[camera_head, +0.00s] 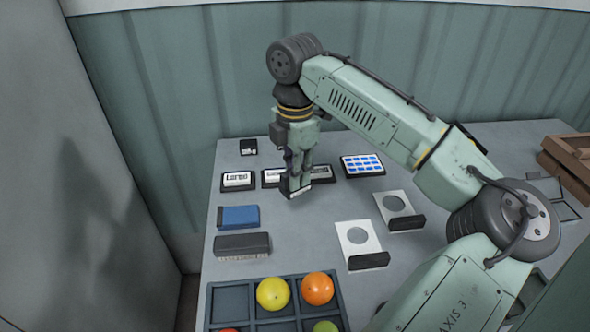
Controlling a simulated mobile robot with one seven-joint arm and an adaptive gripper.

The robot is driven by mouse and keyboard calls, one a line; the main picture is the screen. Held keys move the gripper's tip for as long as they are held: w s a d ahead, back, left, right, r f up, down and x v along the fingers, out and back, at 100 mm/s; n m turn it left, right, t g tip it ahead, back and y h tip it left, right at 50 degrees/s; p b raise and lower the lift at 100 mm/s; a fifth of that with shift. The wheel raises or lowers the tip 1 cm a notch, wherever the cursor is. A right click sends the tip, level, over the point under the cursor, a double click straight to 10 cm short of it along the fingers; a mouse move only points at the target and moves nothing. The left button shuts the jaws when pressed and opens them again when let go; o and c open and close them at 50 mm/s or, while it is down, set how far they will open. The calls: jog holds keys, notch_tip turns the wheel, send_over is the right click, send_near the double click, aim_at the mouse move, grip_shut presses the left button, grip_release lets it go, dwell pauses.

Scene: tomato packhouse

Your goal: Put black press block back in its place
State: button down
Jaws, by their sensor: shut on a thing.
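My gripper (297,178) points down over the grey table, just in front of a row of label plates. It is shut on a small dark block (296,191) with a pale lower edge, which I take for the black press block. The fingers hide much of it, and I cannot tell whether it touches the table. Behind it, a black-framed plate with white label strips (272,177) is partly covered by my gripper. No clearly marked empty place for the block can be made out.
A "LOT" plate (237,180) lies left, a blue-label plate (362,165) right. A small black item (248,147) lies behind. A blue block (238,217), a dark brush-like block (242,245), white plates with round holes (358,241) and a compartment tray (231,300) with tomatoes lie nearer.

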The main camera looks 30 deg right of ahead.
notch_tip(320, 180, down, 4)
jog(key=b, duration=0.3)
jog(key=shift+r, duration=0.1)
jog(key=shift+f+b, duration=0.35)
jog(key=shift+f, duration=1.25)
jog(key=shift+f, duration=0.35)
jog(key=c, duration=1.4)
grip_release()
jog(key=c, duration=0.3)
